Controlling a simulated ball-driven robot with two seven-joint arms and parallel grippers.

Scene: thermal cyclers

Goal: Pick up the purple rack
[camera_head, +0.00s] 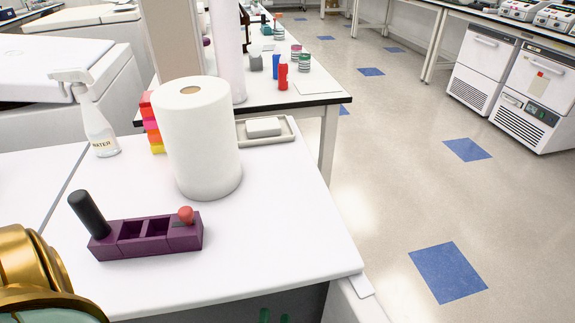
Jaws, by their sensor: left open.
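The purple rack (146,240) lies on the near white bench, left of the picture's middle. It is a low block with square slots. A black cylinder (88,214) leans to the left out of its left end. A small red rounded piece (185,215) sits at its right end. The middle slots look empty. The rest of that gripper is cut off. My right gripper is not in view.
A large white paper roll (200,140) stands just behind the rack. A spray bottle (97,125), coloured boxes (152,125) and a tray (280,137) with a white block are farther back. The bench top right of the rack is clear. My gold arm part fills the lower left corner.

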